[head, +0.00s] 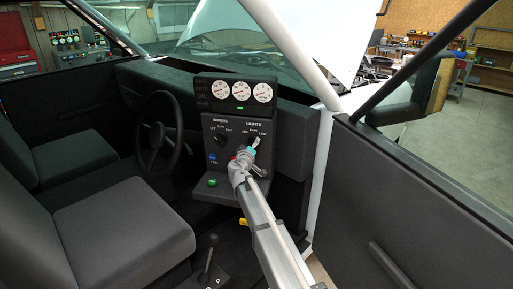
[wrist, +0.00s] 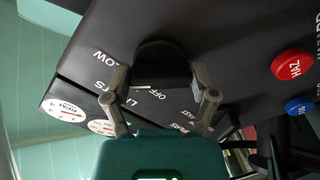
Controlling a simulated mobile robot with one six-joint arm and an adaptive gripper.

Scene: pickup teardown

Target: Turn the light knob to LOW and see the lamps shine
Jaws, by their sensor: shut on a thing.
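The light knob (wrist: 160,60) is black and sits between the two fingers of my gripper (wrist: 160,82) in the wrist view. The fingers are shut on its sides. The LOW label shows to the knob's upper left and OFF just below it; LIGHTS is partly covered by a finger. Which label the knob points at is unclear. In the head view my gripper (head: 252,147) is at the lights side of the dash panel (head: 226,178) and hides most of the knob. The truck's lamps are in neither view.
The wiper knob (head: 220,140) is left of my gripper, with a blue button (head: 212,157) and green button (head: 212,182) below. A gauge cluster (head: 240,92) is above. The steering wheel (head: 150,145) is further left.

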